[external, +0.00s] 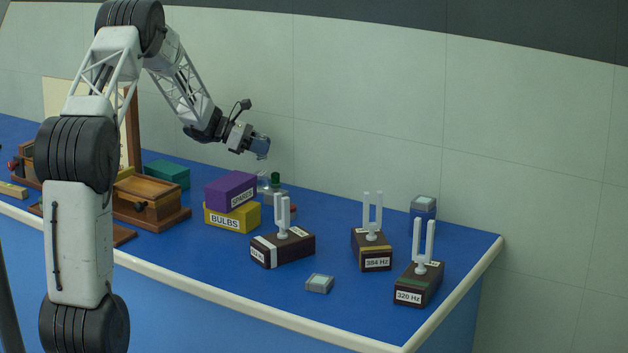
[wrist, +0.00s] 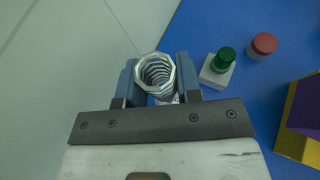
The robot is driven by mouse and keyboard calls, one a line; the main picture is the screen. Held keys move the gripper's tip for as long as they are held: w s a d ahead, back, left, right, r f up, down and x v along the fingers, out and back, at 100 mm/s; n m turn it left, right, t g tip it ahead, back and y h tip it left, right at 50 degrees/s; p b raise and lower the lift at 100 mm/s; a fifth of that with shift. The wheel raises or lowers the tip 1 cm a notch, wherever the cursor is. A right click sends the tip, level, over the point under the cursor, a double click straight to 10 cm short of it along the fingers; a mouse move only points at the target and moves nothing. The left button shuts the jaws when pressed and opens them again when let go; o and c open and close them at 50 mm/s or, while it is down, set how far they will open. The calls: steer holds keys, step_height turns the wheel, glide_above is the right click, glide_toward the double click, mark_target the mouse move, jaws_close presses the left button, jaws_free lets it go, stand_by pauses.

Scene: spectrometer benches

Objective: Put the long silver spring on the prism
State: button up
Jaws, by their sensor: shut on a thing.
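My gripper (external: 260,147) is raised above the back of the blue bench, behind the purple and yellow boxes. In the wrist view my gripper (wrist: 158,82) is shut on a silver spring (wrist: 155,72), seen end-on with its coils between the two blue fingers. In the external view the spring is too small to make out clearly. I cannot surely pick out the prism. A small pale-topped grey block (external: 320,283) lies at the front of the bench, and a clear, glassy shape (external: 264,184) shows below my gripper beside a green knob.
The purple SPARES box (external: 231,190) sits on the yellow BULBS box (external: 232,217). Tuning forks on dark blocks (external: 283,248) (external: 372,248) (external: 419,283) stand upright to the right. A green knob (wrist: 223,60) and red knob (wrist: 264,43) are near my gripper. Wooden cases (external: 150,200) stand left.

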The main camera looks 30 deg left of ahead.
mark_target(261, 157)
steer(key=shift+f, duration=1.9)
steer(key=shift+f, duration=0.15)
steer(key=o, duration=0.9)
steer(key=shift+s+a+r, duration=0.1)
steer(key=shift+a+r, duration=0.05)
steer(key=shift+r, duration=0.1)
steer(key=v, duration=1.1)
steer(key=shift+s+a+r, duration=0.15)
steer(key=shift+a, duration=0.1)
